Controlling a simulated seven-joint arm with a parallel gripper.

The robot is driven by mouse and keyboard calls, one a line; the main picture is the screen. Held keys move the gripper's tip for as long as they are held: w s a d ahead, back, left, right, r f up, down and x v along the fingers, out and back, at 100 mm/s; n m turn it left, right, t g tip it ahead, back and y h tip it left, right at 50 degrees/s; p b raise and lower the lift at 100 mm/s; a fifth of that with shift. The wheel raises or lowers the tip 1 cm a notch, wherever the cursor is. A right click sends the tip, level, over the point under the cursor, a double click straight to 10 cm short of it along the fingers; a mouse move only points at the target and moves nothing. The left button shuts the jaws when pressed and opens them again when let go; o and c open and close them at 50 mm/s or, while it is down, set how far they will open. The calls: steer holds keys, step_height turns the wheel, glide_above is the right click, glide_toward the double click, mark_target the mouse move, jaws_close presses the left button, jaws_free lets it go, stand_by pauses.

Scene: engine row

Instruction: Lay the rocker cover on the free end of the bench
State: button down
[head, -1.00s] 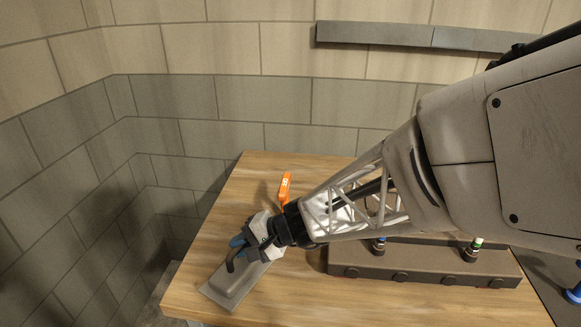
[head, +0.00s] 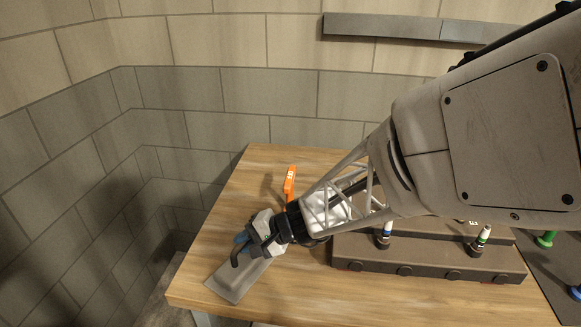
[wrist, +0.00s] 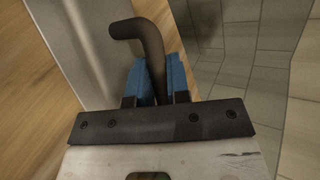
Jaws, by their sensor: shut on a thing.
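The rocker cover (head: 240,278) is a flat grey metal plate-like part at the left end of the wooden bench (head: 215,232). It also fills the upper left of the wrist view (wrist: 85,40), with a dark bent handle (wrist: 150,45) at its side. My gripper (head: 246,247) is over the cover, its blue fingers shut on the handle; they also show in the wrist view (wrist: 155,82). The cover looks to be at or very near the bench top; I cannot tell whether it touches. My gripper hides its far part.
An orange tagged item (head: 289,183) stands behind my gripper. A dark engine block (head: 430,262) with several coloured-top plugs lies to the right.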

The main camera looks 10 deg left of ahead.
steer(key=shift+f, duration=0.25)
steer(key=shift+f, duration=0.2)
steer(key=c, duration=1.1)
jaws_free()
steer(key=shift+r, duration=0.15)
steer(key=v, duration=1.2)
steer(key=s+d+r+t+h, duration=0.1)
steer(key=s+d+r+h, duration=0.2)
steer(key=d, duration=0.6)
steer(key=s+d+r+n+t+h, duration=0.1)
steer(key=s+d+r+h, duration=0.2)
steer(key=s+d+h, duration=0.2)
steer(key=s+d+r+n+t+h, duration=0.1)
steer(key=s+d+r+h, duration=0.2)
steer(key=s+d, duration=0.5)
steer(key=d+h, duration=0.1)
steer(key=d, duration=0.4)
steer(key=shift+d+r, duration=0.15)
steer(key=shift+d, duration=0.1)
steer(key=shift+s, duration=0.1)
